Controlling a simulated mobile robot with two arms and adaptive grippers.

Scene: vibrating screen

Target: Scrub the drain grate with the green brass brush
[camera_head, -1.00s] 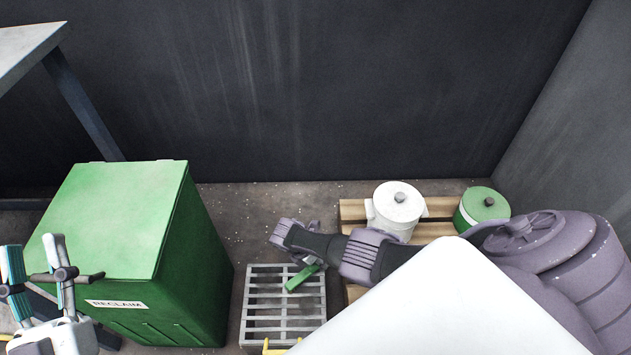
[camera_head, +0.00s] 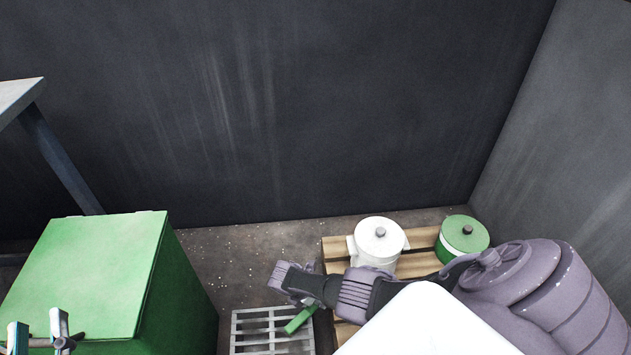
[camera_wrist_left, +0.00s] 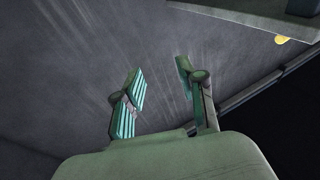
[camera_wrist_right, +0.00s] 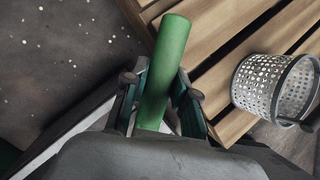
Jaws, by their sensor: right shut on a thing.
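The green brush (camera_head: 300,319) is in my right gripper (camera_head: 293,302), over the right side of the drain grate (camera_head: 262,338). Its green cylindrical handle (camera_wrist_right: 165,62) stands between the right fingers in the right wrist view; its bristles are hidden. The grate is a grey slatted square on the floor, cut off by the bottom edge of the head view. Whether the brush touches the slats I cannot tell. My left gripper (camera_head: 40,343) is at the lower left by the green bin; the left wrist view shows its fingers (camera_wrist_left: 160,88) apart and empty.
A green bin (camera_head: 85,270) stands left of the grate. On the right, a wooden pallet (camera_head: 420,240) holds a white pot (camera_head: 378,240) and a green lidded pot (camera_head: 463,238). A perforated metal basket (camera_wrist_right: 270,88) shows in the right wrist view. Walls close the back and right.

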